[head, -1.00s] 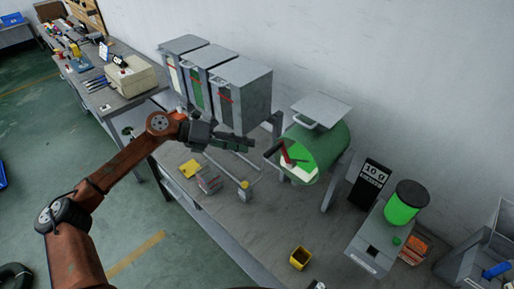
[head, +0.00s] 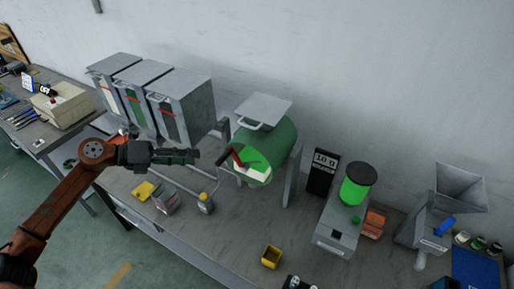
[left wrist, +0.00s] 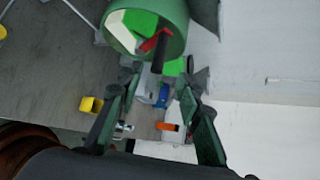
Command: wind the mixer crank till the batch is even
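The mixer is a green drum (head: 272,142) on a stand, with a raised grey lid on top. Through its open front I see white and bright green areas lying apart; the left wrist view shows the drum (left wrist: 178,35) too. A red crank (head: 238,156) with a dark handle sits at the drum's front; the dark handle (left wrist: 160,55) also shows in the left wrist view. My left gripper (head: 197,157) is just left of the handle, its fingers (left wrist: 163,78) spread apart with nothing between them. My right gripper is out of view.
Three grey bins (head: 180,105) stand behind my left gripper. Right of the mixer are a display reading 10.0 (head: 323,172), a grey unit with a green jar (head: 358,187) and a hopper (head: 460,185). A yellow cup (head: 271,257) stands near the bench's front.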

